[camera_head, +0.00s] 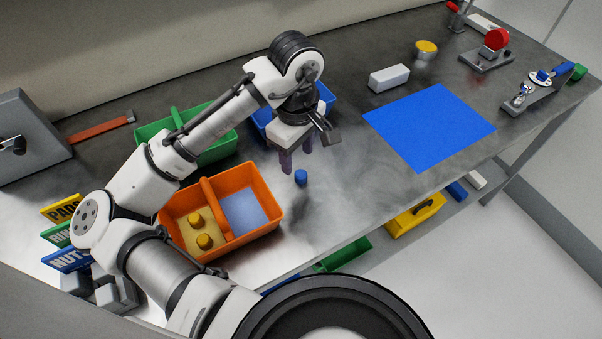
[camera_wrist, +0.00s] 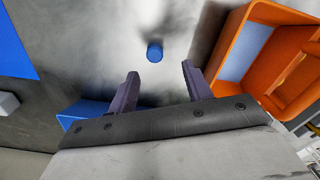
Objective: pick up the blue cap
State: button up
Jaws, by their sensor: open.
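The blue cap (camera_head: 301,177) is a small blue cylinder on the grey tabletop, just right of the orange tray in the head view. It also shows in the wrist view (camera_wrist: 155,52), upper middle, beyond the fingertips and roughly between their lines. My gripper (camera_head: 296,160) hangs above the table, a little behind the cap in the head view. In the wrist view its two dark fingers (camera_wrist: 160,70) are spread apart with nothing between them. The cap is not touched by either finger.
The orange divided tray (camera_head: 275,200) holds yellow parts and stands close to the cap. A blue bin (camera_head: 328,97) and a green bin (camera_head: 147,133) stand behind. A blue mat (camera_head: 430,127) lies to the right, with a white block (camera_head: 389,78) beyond. Table around the cap's right is clear.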

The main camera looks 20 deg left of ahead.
aim_at(301, 173)
jog(key=shift+w+d+f+p, duration=0.15)
jog(key=shift+f+p, duration=0.15)
jog(key=shift+f, duration=1.25)
jog(key=shift+w+d+f+p, duration=0.15)
jog(key=shift+f+p, duration=0.15)
jog(key=shift+f, duration=1.2)
jog(key=c, duration=1.1)
